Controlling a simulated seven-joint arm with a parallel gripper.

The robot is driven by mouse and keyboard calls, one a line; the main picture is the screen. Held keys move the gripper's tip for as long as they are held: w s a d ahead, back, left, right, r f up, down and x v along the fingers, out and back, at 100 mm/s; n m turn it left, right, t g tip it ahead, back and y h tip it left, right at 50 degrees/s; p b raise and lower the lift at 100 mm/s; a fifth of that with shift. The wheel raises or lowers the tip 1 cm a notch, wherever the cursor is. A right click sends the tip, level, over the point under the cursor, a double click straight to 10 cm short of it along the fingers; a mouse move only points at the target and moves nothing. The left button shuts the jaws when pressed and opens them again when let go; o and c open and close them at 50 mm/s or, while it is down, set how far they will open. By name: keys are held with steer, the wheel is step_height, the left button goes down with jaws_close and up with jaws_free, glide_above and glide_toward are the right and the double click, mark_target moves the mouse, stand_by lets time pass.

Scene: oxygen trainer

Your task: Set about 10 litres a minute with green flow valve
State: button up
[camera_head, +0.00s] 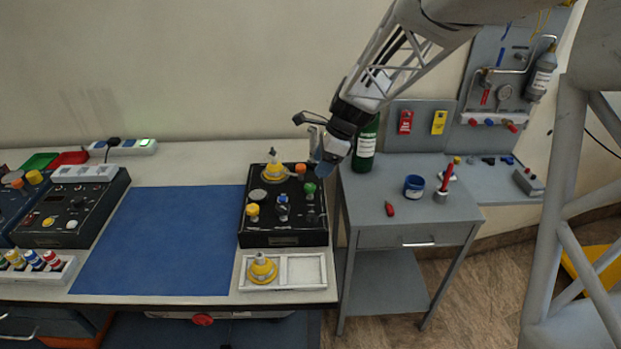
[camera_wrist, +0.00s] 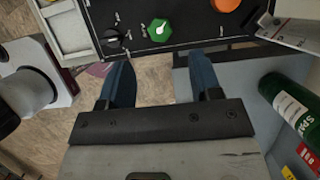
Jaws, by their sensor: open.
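The green flow valve (camera_head: 310,188) is a small knob near the right edge of the black trainer panel (camera_head: 268,228). In the wrist view the green valve (camera_wrist: 159,30) is a six-sided knob with a white pointer mark, and scale marks are printed around it, too small to read. My gripper (camera_head: 322,168) is near the panel's right edge, by the green valve. In the wrist view my gripper (camera_wrist: 162,65) is open and empty, its two blue fingers apart. The valve lies beyond the fingertips, roughly centred between them, and is not between the fingers.
An orange knob (camera_wrist: 226,4) and a black knob (camera_wrist: 113,38) flank the green valve. A green bottle (camera_head: 366,150) stands on the grey side table (camera_head: 370,218), right of my gripper. A white tray (camera_head: 315,272) lies in front of the panel. The blue mat (camera_head: 160,240) is clear.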

mark_target(310, 186)
stand_by(0.3)
steer(key=shift+x, duration=3.9)
steer(key=c, duration=0.9)
steer(key=shift+c, duration=0.2)
